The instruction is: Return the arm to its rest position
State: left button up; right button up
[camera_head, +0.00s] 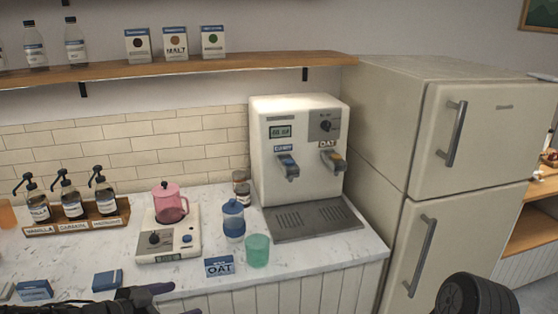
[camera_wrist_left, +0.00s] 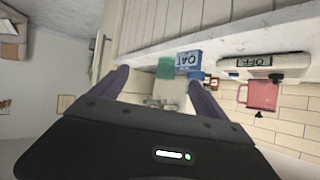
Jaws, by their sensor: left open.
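My left gripper (camera_head: 158,289) is at the bottom edge of the head view, in front of the counter, with only its dark end showing. In the left wrist view its two purple fingers (camera_wrist_left: 158,78) are spread apart with nothing held between them. The wrist view is upside down. Beyond the fingers are the green cup (camera_wrist_left: 165,68) and the blue OAT card (camera_wrist_left: 188,62). In the head view the green cup (camera_head: 257,250) and the OAT card (camera_head: 219,266) stand at the counter's front edge.
A scale (camera_head: 167,240) carries a pink pitcher (camera_head: 170,205). A blue-lidded jar (camera_head: 233,222) stands beside it. The milk dispenser (camera_head: 298,150) is behind, the fridge (camera_head: 440,170) to the right. Syrup bottles (camera_head: 72,203) stand at left. Small blue boxes (camera_head: 107,280) lie near the gripper.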

pick_arm(q)
notch_tip(320, 180, down, 8)
jog(key=w+n+y, duration=0.2)
jog(key=n+y, duration=0.1)
jog(key=n, duration=0.2)
jog(key=s+d+f+n+g+y, duration=0.1)
jog(key=s+d+f+n+g, duration=0.25)
jog(key=f, duration=0.75)
jog(key=s+d+f+g, duration=0.2)
jog(key=s+d+f, duration=0.2)
jog(key=s, duration=0.3)
jog(key=s+d+f+n+g+b, duration=0.1)
jog(key=s+d+f, duration=0.3)
jog(key=s+f, duration=0.2)
jog(key=s+d+f+n+g, duration=0.1)
jog(key=s+d+f, duration=0.3)
jog(key=s, duration=0.6)
jog(key=shift+s+f+g, duration=0.15)
jog(key=shift+f+g, duration=0.25)
jog(key=shift+g, duration=0.45)
jog(key=shift+d, duration=0.1)
